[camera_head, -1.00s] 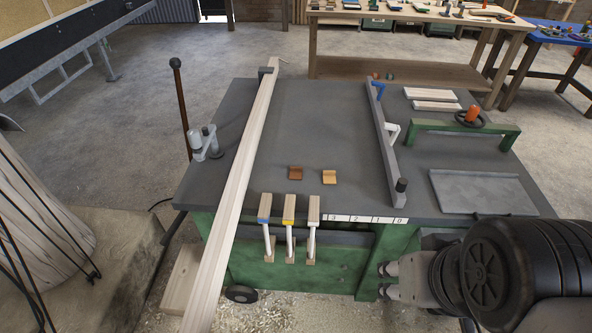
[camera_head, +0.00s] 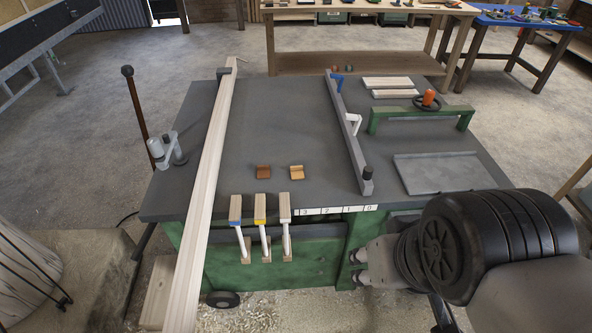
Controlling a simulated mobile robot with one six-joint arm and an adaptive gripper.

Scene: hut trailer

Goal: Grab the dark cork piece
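The dark cork piece (camera_head: 263,172) is a small reddish-brown angled block lying on the grey top of the workbench (camera_head: 285,120), near its front middle. A lighter tan cork piece (camera_head: 297,173) of similar shape lies just to its right, apart from it. My gripper (camera_head: 357,268) is at the lower right, in front of the bench's front side and well apart from both pieces. Its two dark fingertips point left and stand apart with nothing visible between them.
A long pale beam (camera_head: 213,165) lies across the bench's left side. Three wooden-handled tools (camera_head: 260,210) hang at the front edge. A grey rail with a white lever (camera_head: 350,130) and a green bar (camera_head: 420,114) stand to the right. The bench top around the cork pieces is clear.

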